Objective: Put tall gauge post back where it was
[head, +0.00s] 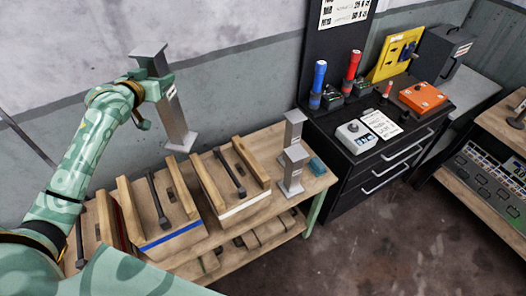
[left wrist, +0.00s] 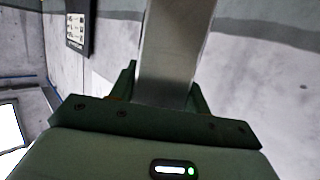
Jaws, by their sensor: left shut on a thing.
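The tall gauge post (head: 175,112) is a grey metal column with a flared top and a flat foot. My left gripper (head: 155,90) is shut on its upper part and holds it, slightly tilted, in the air above the back of the wooden bench (head: 318,182). In the left wrist view the post (left wrist: 172,50) stands between the fingers of the gripper (left wrist: 165,95). Two shorter grey posts, one farther back (head: 293,128) and one nearer (head: 292,170), stand upright at the bench's right end. My right gripper is not in view.
Wooden crates with rails and dark bars, one white-striped (head: 240,208) and one blue-striped (head: 172,240), fill the bench's middle and left. A small teal block (head: 317,166) lies by the short posts. A black drawer cabinet (head: 375,165) with tools stands to the right.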

